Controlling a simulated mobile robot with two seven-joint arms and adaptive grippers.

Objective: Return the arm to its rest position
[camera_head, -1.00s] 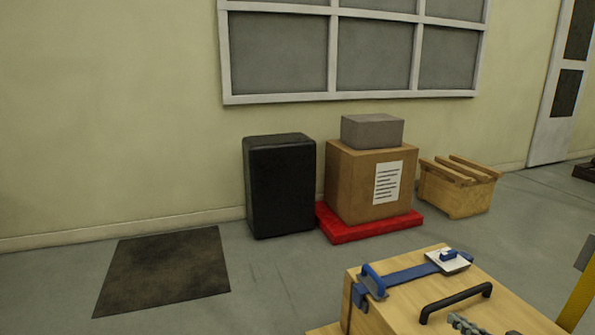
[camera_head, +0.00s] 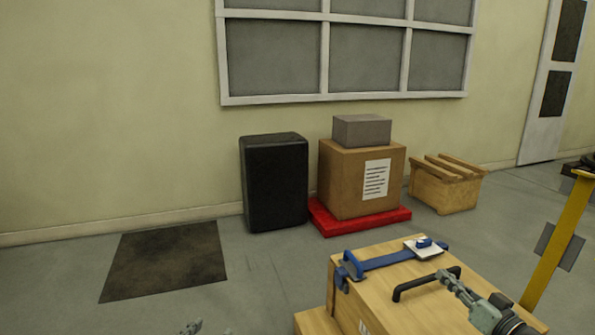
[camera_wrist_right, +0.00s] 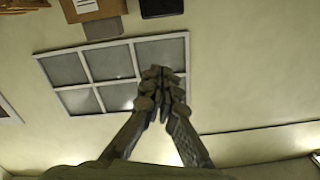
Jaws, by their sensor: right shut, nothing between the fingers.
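My right gripper (camera_head: 448,279) is in the lower right of the head view, over the top of a wooden crate (camera_head: 375,300) and close to its black handle (camera_head: 425,282). I cannot tell whether it touches the handle. In the right wrist view my right gripper (camera_wrist_right: 162,75) has its fingertips together, with nothing between them. A small grey piece at the bottom edge of the head view looks like the tip of my left gripper (camera_head: 190,327); the rest is out of frame.
A blue strap (camera_head: 385,261) and a white plate (camera_head: 421,250) lie on the crate. A yellow post (camera_head: 560,240) stands to the right. Behind are a black case (camera_head: 275,185), a cardboard box (camera_head: 345,185) on a red base (camera_head: 370,222), and a slatted wooden box (camera_head: 445,190).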

